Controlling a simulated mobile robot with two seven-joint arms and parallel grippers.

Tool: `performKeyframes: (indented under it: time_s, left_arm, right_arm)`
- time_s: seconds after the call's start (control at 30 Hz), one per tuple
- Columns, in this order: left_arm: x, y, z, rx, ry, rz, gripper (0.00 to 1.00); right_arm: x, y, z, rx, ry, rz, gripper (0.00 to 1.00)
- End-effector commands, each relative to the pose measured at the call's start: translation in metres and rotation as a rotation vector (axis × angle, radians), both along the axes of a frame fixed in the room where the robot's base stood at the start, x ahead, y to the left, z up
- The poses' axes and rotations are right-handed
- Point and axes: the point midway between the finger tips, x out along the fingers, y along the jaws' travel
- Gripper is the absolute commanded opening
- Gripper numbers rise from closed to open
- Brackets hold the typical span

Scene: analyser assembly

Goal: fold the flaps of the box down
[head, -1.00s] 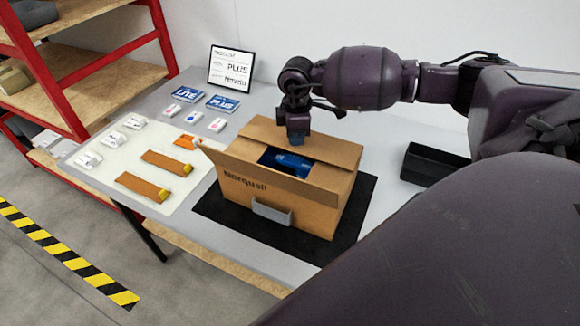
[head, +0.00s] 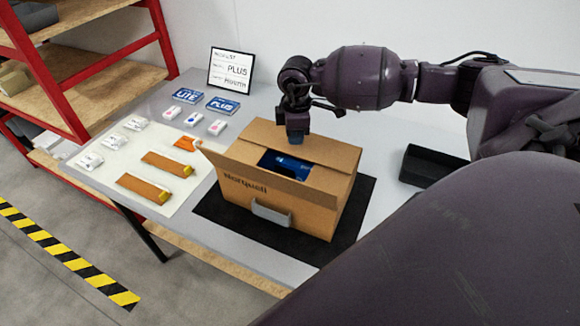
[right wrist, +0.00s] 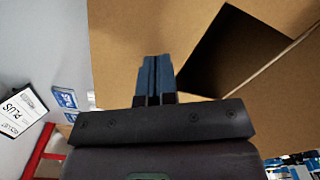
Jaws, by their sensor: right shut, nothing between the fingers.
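The cardboard box (head: 310,212) stands on a black mat (head: 222,214) on the table, with a grey handle on its front. A gap between the flaps shows something blue (head: 285,162) inside. My right gripper (head: 296,138) points down at the far flap, shut and empty. In the right wrist view its closed blue fingers (right wrist: 155,78) are over the cardboard, beside the dark opening. My left gripper is not in view.
A black tray (head: 424,166) lies right of the box. Orange-brown strips (head: 143,187), white packets and blue cards (head: 222,104) lie on the left, with a framed sign (head: 230,70) behind. A red shelf rack stands at far left.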

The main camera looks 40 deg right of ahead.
Motion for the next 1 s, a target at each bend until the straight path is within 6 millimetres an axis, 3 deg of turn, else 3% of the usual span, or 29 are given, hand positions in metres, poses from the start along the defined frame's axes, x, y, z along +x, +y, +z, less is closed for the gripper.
performKeyframes:
  time_s: [0.1, 0.57, 1.0]
  left_arm:
    - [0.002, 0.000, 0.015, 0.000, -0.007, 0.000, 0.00]
    - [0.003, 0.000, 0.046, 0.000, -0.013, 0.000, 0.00]
    - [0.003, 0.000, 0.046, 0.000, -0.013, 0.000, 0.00]
  right_arm:
    - [0.000, 0.000, 0.016, 0.000, -0.001, 0.000, 0.00]
    - [0.000, 0.000, 0.059, 0.001, -0.001, 0.000, 0.00]
    - [0.003, 0.001, 0.065, 0.000, -0.009, 0.002, 0.00]
